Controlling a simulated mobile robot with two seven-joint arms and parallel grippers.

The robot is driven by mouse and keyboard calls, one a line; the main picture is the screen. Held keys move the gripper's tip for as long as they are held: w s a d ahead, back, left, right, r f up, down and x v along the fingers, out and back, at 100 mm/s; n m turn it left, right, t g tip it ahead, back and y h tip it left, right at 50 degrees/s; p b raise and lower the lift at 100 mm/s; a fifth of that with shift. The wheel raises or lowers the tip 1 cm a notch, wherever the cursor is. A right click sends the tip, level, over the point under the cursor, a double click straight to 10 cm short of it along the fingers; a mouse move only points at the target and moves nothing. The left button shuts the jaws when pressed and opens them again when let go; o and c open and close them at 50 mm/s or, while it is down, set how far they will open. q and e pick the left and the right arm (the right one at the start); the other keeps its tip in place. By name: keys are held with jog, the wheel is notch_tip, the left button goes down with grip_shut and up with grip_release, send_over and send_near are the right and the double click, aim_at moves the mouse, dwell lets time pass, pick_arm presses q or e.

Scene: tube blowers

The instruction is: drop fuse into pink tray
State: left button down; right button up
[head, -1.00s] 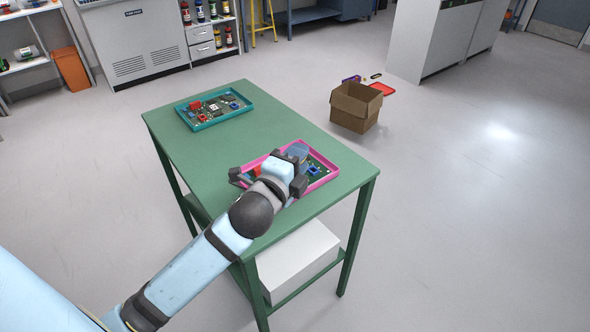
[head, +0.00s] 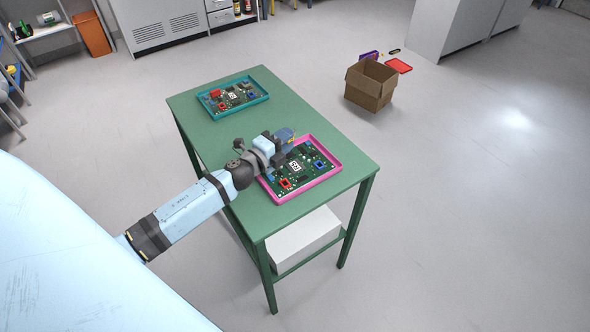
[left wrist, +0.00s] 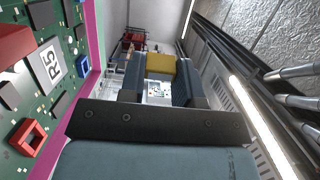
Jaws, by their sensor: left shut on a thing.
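The pink tray (head: 327,182) lies on the near part of the green table and holds a green circuit board with a red and a blue square part. My left gripper (head: 279,142) is above the tray's upper-left edge in the head view. In the left wrist view its two blue-grey fingers (left wrist: 157,82) stand apart with a yellow block (left wrist: 160,64) between their tips, which looks like the fuse. The fingers hide it in the head view. The tray's pink rim (left wrist: 78,112) runs left of the gripper in the wrist view. My right gripper is not in view.
A teal tray (head: 205,105) with another board lies at the far end of the green table (head: 207,138). An open cardboard box (head: 369,88) stands on the floor beyond, with a red tray (head: 399,66) behind it. A white box (head: 303,238) sits on the lower shelf.

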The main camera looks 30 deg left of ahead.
pick_arm(q)
notch_tip(320, 180, down, 4)
jog(key=b, duration=0.2)
jog(key=shift+r+b, duration=0.15)
jog(key=shift+b, duration=0.25)
jog(key=shift+f, duration=0.2)
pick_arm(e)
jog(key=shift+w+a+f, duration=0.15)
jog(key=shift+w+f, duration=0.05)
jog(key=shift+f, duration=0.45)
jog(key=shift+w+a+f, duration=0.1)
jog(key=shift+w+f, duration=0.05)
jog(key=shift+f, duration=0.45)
pick_arm(q)
jog(key=c, duration=0.8)
grip_release()
jog(key=shift+o, duration=0.2)
jog(key=shift+s, duration=0.1)
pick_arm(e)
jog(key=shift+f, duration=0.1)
